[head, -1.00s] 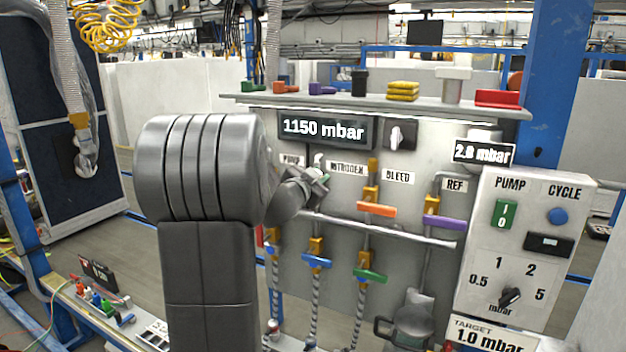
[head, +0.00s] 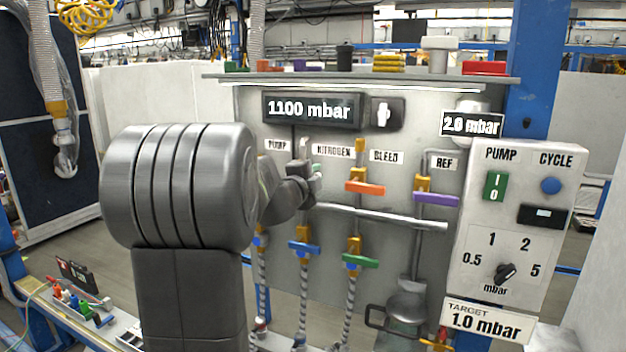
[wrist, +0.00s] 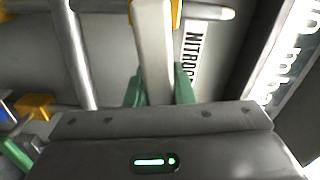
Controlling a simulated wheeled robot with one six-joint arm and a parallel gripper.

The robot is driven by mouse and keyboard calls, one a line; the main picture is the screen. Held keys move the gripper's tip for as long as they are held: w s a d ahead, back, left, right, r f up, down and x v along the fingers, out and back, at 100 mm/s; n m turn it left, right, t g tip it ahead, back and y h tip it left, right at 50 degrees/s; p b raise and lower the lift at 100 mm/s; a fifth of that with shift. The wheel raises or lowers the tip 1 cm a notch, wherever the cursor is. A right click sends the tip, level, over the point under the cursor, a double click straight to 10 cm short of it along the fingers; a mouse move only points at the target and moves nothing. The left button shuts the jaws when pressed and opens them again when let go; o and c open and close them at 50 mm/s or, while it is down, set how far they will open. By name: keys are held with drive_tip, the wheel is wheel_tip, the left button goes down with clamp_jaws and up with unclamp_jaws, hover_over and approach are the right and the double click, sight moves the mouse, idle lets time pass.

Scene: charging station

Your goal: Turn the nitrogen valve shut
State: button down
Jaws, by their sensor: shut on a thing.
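My gripper (head: 314,180) is at the nitrogen valve, just left of and below the NITROGEN label (head: 334,152). In the wrist view, its green fingers (wrist: 160,92) are shut on a pale valve handle (wrist: 153,45). A yellow valve body (wrist: 176,12) shows behind the handle. The handle runs roughly along the long side of the NITROGEN label (wrist: 194,52) there. In the head view my gripper and arm hide most of this valve, so I cannot tell its angle to its pipe. The main display (head: 310,110) reads 1100 mbar.
To the right are the bleed valve's orange handle (head: 365,188) and the purple handle (head: 436,198). Blue (head: 304,247) and green (head: 361,261) handles sit below. A shelf (head: 350,81) overhangs the panel. The pump control box (head: 465,240) stands at the right.

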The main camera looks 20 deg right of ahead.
drive_tip(key=shift+f+m+b, duration=0.55)
drive_tip(key=shift+m+b, duration=0.05)
drive_tip(key=shift+m, duration=0.4)
drive_tip(key=c, duration=1.2)
unclamp_jaws()
drive_tip(key=shift+c, duration=0.2)
drive_tip(key=shift+s, duration=0.1)
drive_tip(key=v, duration=1.3)
drive_tip(key=shift+s+a+b, duration=0.25)
drive_tip(key=shift+a+b, duration=0.05)
drive_tip(key=shift+b, duration=0.1)
drive_tip(key=shift+w, duration=0.1)
drive_tip(key=x, duration=1.3)
drive_tip(key=shift+w+d+p, duration=0.2)
drive_tip(key=shift+d+p, duration=0.15)
drive_tip(key=shift+p, duration=0.1)
